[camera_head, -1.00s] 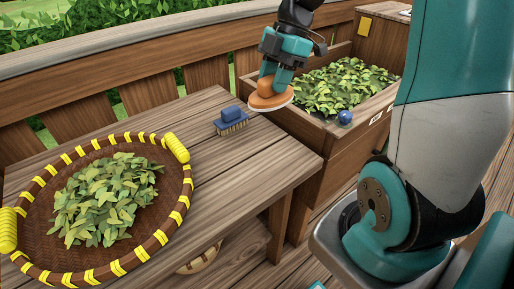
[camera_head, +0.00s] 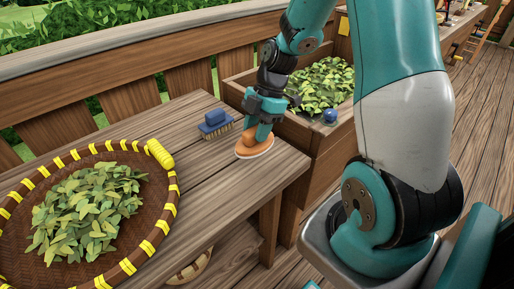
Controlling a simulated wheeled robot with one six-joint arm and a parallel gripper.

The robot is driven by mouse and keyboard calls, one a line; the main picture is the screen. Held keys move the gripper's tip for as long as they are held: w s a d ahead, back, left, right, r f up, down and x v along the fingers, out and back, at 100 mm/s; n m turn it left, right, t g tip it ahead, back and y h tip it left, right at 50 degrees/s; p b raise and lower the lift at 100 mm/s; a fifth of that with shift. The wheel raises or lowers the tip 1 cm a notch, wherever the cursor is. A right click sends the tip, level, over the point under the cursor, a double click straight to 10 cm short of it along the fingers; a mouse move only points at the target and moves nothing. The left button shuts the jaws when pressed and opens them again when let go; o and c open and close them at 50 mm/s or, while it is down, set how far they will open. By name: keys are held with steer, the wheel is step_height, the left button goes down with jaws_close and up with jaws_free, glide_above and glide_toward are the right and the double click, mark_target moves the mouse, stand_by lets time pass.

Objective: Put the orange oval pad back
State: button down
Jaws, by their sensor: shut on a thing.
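The orange oval pad (camera_head: 254,148) has an orange handle on top and a pale underside. My gripper (camera_head: 262,130) is shut on its handle. The pad is at the right end of the wooden table (camera_head: 225,180), flat and low over the boards. I cannot tell whether it touches the table. It is just right of a blue brush (camera_head: 214,124) with tan bristles, and the two are apart.
A round woven tray (camera_head: 165,222) with yellow wrapping holds leaves on the left of the table. A wooden bin (camera_head: 318,132) of leaves with a blue ball (camera_head: 329,115) stands behind the pad. The table boards in front of the pad are clear.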

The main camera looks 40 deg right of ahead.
mark_target(257, 147)
steer(key=shift+f, duration=2.95)
steer(key=c, duration=0.8)
jaws_free()
